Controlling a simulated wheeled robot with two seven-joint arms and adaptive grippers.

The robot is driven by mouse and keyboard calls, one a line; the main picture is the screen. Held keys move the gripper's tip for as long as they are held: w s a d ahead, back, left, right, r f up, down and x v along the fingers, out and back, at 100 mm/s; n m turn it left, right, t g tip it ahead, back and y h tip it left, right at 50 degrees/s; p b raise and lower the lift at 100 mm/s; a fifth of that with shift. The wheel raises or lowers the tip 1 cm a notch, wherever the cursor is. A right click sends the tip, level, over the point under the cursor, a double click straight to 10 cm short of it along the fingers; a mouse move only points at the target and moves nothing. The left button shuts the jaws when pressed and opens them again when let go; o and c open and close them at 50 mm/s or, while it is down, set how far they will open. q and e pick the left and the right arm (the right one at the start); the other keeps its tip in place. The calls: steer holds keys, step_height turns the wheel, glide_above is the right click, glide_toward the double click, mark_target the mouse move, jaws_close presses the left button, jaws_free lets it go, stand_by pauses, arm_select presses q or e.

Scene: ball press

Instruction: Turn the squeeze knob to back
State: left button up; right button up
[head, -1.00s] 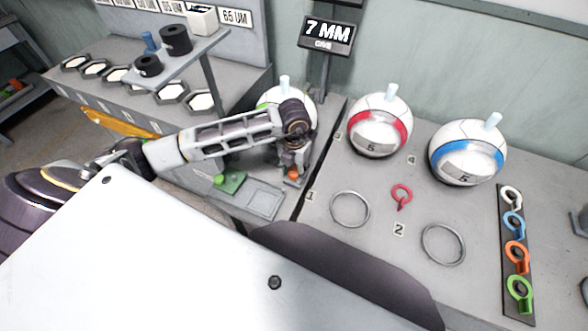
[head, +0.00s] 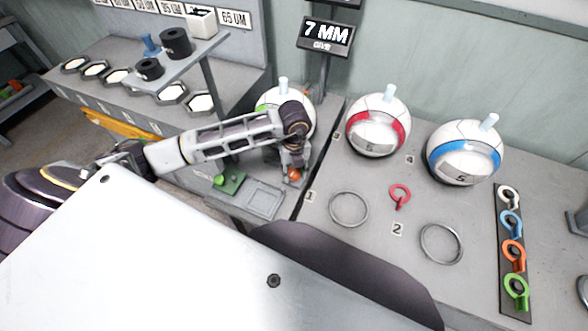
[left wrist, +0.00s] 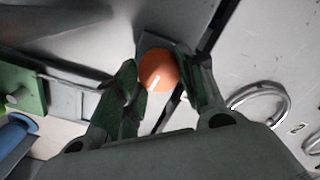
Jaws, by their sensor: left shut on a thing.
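The orange knob (left wrist: 158,71) is a round ball in the left wrist view, between the two fingers of my left gripper (left wrist: 160,82). In the head view the orange knob (head: 294,174) shows just below my left gripper (head: 291,160), at the right edge of the press station. My left gripper is shut on the knob. The fingers hide part of its sides and its base. My right gripper is in neither view.
A ball with a green band (head: 272,99) stands behind my left arm. Balls with a red band (head: 378,126) and a blue band (head: 465,151) stand on the right table. Metal rings (head: 349,208) and a red tag (head: 400,196) lie in front. A display (head: 326,36) reads 7 MM.

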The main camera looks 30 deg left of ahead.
mark_target(294, 172)
arm_select(q)
steer(key=shift+w+n, duration=0.1)
steer(key=shift+n, duration=0.6)
steer(key=o, duration=1)
step_height(294, 172, up, 12)
stand_by(0.4)
stand_by(0.6)
